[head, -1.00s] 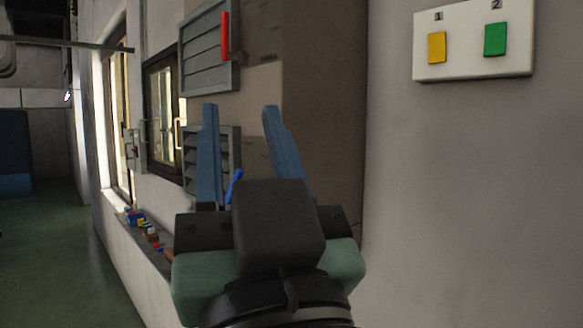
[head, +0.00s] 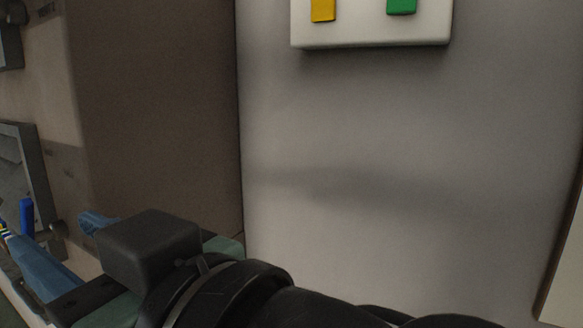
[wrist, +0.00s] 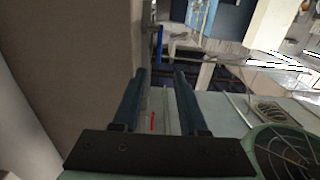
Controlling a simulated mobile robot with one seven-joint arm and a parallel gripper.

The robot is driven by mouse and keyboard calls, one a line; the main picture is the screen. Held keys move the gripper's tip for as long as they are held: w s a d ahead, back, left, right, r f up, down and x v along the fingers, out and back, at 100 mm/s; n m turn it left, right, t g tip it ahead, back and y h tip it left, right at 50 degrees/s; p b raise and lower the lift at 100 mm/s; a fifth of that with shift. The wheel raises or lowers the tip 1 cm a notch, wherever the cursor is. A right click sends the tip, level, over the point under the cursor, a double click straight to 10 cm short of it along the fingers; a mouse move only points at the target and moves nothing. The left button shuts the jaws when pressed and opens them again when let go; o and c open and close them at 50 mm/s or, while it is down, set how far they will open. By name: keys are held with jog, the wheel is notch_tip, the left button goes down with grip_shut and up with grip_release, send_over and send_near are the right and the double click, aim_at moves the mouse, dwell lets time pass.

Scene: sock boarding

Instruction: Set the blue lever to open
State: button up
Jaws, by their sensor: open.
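The blue lever (head: 26,216) stands roughly upright at the lower left of the head view, beside the right edge of a grey louvered vent (head: 22,160). My gripper (head: 45,225) is open, with its blue fingers apart. In the head view the lever appears between the two fingertips, but I cannot tell if either finger touches it. In the wrist view, my gripper (wrist: 160,74) is open and empty between the fingers. A thin blue upright piece beyond the fingertips there looks like the blue lever (wrist: 158,42). The lower end of the lever is partly hidden.
A white panel (head: 370,37) with a yellow switch (head: 323,9) and a green switch (head: 401,5) is on the grey wall, up and right of my gripper. A brown wall section (head: 160,110) lies between vent and grey wall. A small red piece (wrist: 153,121) shows in the wrist view.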

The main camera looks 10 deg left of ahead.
aim_at(28, 211)
jog(key=p+x, duration=0.3)
jog(key=x, duration=0.6)
jog(key=shift+w+a, duration=0.1)
jog(key=shift+w+a+f, duration=0.1)
jog(key=shift+w+a, duration=0.15)
jog(key=shift+a, duration=0.05)
jog(key=shift+c, duration=0.3)
grip_shut()
